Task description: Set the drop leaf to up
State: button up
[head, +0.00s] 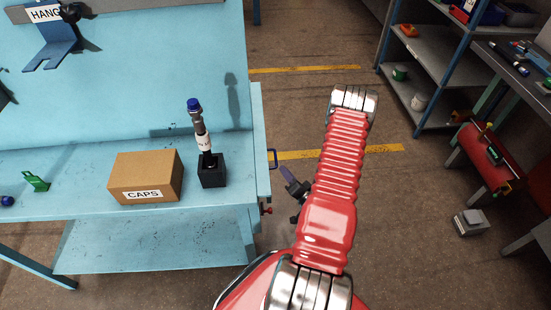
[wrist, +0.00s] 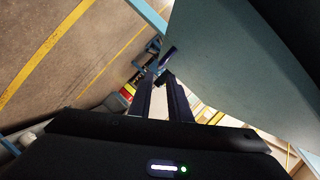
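My gripper (head: 287,174) is just right of and below the handle in the head view. In the wrist view my gripper (wrist: 163,80) has a gap between its fingers, with the handle beyond the tips.
On the bench (head: 80,170) stand a CAPS box (head: 146,178), a black block holding a hose fitting (head: 212,172) and a green item (head: 36,181). A red knob (head: 267,211) is below the handle. Shelving (head: 430,70) stands at right.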

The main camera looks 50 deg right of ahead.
jog(key=x, duration=1.1)
jog(key=shift+c, duration=0.4)
grip_shut()
jog(key=shift+f, duration=0.1)
